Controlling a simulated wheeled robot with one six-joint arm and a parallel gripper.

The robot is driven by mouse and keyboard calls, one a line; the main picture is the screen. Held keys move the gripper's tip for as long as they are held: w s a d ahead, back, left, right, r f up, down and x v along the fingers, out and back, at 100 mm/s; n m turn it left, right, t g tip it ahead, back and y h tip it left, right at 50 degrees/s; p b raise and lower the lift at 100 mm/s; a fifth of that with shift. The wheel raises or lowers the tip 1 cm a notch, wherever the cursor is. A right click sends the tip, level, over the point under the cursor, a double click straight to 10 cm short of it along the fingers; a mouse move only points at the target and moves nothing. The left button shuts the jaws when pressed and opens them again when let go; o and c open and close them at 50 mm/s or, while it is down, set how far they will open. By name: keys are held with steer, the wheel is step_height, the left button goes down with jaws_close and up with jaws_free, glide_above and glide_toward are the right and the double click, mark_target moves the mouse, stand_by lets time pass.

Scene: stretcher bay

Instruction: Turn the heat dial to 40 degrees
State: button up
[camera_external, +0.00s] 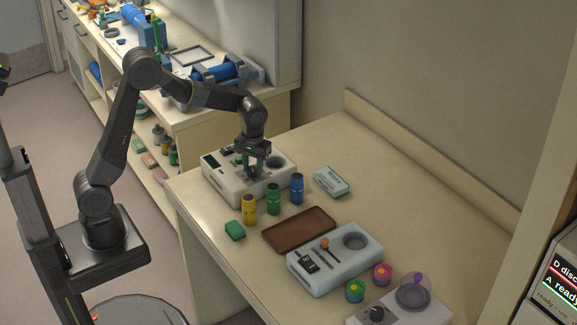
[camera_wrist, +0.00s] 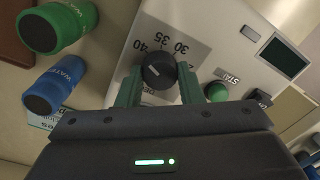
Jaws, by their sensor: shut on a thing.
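The heat dial (camera_wrist: 160,71) is a black round knob on a white device, beside a grey scale printed with 40, 35 and 30. A short pale mark shows on the knob, but I cannot tell exactly which number it points to. My gripper (camera_wrist: 160,84) has its two green fingers on either side of the dial, shut on it. In the external view, my gripper (camera_external: 251,172) reaches down onto the white device (camera_external: 222,186) at the table's left end and hides the dial. A green START button (camera_wrist: 216,91) and a dark display (camera_wrist: 283,58) are on the same device.
Yellow (camera_external: 249,210), green (camera_external: 273,199) and blue (camera_external: 297,189) bottles stand close in front of the device. A green block (camera_external: 235,230), brown tray (camera_external: 299,229), small box (camera_external: 331,182) and pale blue device (camera_external: 335,265) lie nearby. The table's back right is clear.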

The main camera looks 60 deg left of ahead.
mark_target(255, 168)
steer(key=o, duration=1)
steer(key=shift+c, duration=0.2)
step_height(255, 168, up, 14)
steer(key=b, duration=0.1)
steer(key=shift+w+d, duration=0.15)
steer(key=shift+d, duration=0.1)
steer(key=shift+f, duration=0.1)
steer(key=f, duration=0.9)
steer(key=f+p, duration=0.1)
steer(key=f, duration=0.4)
steer(key=shift+s+a, duration=0.2)
steer(key=shift+a, duration=0.05)
steer(key=shift+r, duration=0.1)
